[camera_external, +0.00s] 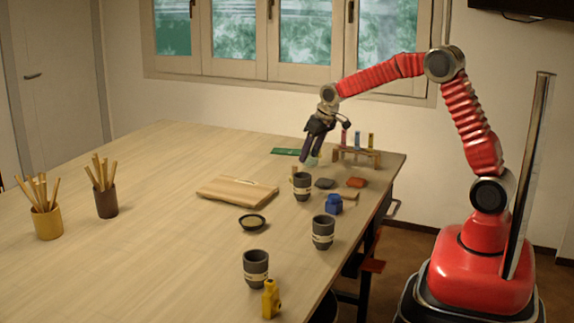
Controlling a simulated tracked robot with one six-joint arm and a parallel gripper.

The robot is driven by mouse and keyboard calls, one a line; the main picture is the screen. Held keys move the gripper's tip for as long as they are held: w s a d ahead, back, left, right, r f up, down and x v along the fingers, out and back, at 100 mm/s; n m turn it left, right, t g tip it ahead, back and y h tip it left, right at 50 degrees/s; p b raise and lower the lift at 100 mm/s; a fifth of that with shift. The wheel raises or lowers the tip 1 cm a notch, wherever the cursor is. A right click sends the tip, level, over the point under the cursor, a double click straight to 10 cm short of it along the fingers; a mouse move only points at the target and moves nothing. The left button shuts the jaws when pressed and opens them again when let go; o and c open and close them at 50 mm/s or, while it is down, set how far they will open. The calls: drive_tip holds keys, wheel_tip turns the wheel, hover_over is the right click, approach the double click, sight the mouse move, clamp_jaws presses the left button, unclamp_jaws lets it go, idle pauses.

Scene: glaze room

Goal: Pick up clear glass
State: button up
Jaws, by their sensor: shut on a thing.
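My gripper (313,149) points down over the far right part of the table, in front of the small wooden rack. It is shut on a small pale, see-through thing, which looks like the clear glass (312,161). Only the lower part of the glass shows below the dark fingers. It is small and blurred here, and I cannot tell whether it touches the table.
A dark cup (302,187) stands just in front of the glass. Grey and orange blocks (356,182), a blue jar (334,204) and the rack (357,154) with coloured tubes are close on the right. A wooden board (237,191) lies left.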

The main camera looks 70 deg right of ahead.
wheel_tip(320, 180, up, 9)
drive_tip(key=shift+f, duration=0.2)
